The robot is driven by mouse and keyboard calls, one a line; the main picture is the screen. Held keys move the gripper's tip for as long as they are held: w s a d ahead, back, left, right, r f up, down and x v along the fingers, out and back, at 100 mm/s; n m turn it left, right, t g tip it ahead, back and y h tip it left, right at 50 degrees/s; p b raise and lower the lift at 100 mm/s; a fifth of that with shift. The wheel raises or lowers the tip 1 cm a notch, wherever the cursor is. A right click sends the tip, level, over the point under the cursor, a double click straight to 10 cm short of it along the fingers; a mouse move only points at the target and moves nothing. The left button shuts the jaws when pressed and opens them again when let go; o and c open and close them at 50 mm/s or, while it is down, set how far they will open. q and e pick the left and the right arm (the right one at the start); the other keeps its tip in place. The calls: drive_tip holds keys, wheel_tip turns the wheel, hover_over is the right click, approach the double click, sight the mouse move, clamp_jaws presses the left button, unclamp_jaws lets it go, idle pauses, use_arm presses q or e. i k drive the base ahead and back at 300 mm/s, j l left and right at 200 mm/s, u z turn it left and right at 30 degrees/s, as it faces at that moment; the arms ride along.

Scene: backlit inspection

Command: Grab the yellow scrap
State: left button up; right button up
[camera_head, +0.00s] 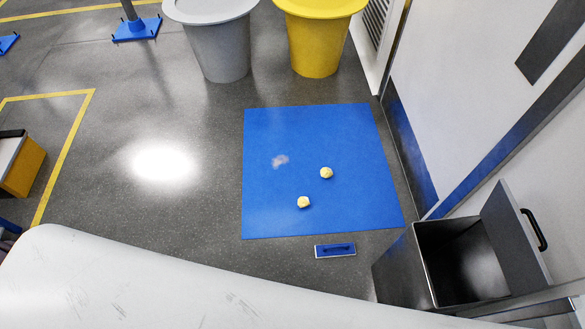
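Two small crumpled pale-yellow scraps lie on the blue mat (275,215). One yellow scrap (327,173) is farther back and to the right. The other yellow scrap (303,202) is nearer and a little to the left. They are apart from each other. A faint pinkish-grey patch or scrap (280,161) shows on the mat to their left; I cannot tell which it is. Neither of my grippers is in view.
A grey bin (222,50) and a yellow bin (315,45) stand behind the mat. A blue-and-white handled block (335,250) lies in front. An open dark metal box (425,270) stands at right beside the wall. Left floor is mostly clear. A white scuffed surface fills the bottom.

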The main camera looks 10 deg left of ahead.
sight(302, 202)
drive_tip(key=u, duration=0.25)
drive_tip(key=z, duration=1.3)
drive_tip(key=i+j+z, duration=0.1)
drive_tip(key=j+z, duration=0.75)
drive_tip(key=j, duration=0.25)
drive_tip(key=j+z, duration=0.45)
drive_tip(key=k+j+z, duration=0.15)
drive_tip(key=j+z, duration=0.3)
drive_tip(key=j, duration=0.2)
